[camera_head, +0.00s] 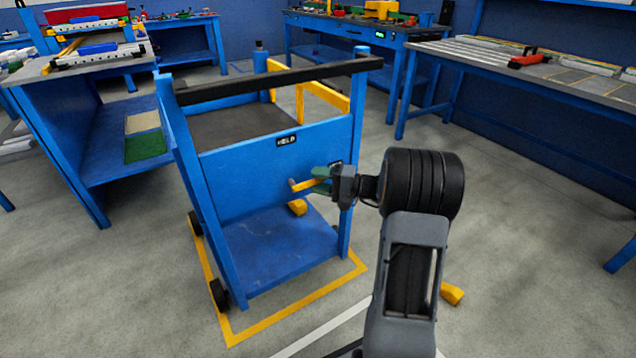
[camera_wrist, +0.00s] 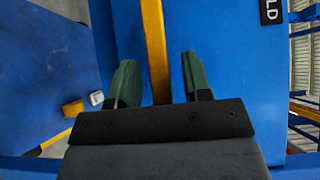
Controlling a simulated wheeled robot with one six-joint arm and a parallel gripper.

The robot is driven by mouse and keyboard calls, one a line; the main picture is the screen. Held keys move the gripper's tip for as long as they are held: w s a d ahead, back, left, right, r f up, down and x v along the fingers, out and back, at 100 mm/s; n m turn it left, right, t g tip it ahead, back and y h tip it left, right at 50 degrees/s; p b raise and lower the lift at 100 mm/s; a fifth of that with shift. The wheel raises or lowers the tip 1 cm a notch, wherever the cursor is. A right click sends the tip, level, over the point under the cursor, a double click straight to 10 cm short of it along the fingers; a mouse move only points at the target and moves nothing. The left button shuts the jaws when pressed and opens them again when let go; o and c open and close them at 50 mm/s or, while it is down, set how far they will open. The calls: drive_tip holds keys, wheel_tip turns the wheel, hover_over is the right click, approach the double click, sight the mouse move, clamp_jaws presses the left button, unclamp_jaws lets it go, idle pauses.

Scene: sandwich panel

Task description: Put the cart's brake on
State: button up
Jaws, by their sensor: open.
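The blue cart (camera_head: 265,230) has a black handle bar along its top and stands inside a yellow floor outline. A yellow lever (camera_head: 302,185) is at its front panel, below a black label (camera_head: 286,140) that seems to read HELD. My gripper (camera_head: 320,180) is at the lever. In the wrist view the green fingers of my gripper (camera_wrist: 158,75) are open, one on each side of the yellow lever (camera_wrist: 154,40). A second label by the right post is partly hidden by my gripper.
A yellow block (camera_head: 298,207) shows below the lever. Another yellow piece (camera_head: 452,293) is on the floor at right. A blue workbench (camera_head: 90,150) stands close at left; a long bench (camera_head: 540,80) stands at right. Floor between cart and right bench is clear.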

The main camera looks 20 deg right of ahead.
drive_tip(key=shift+w+a, duration=0.15)
drive_tip(key=shift+a, duration=0.05)
drive_tip(key=shift+c, duration=0.3)
clamp_jaws()
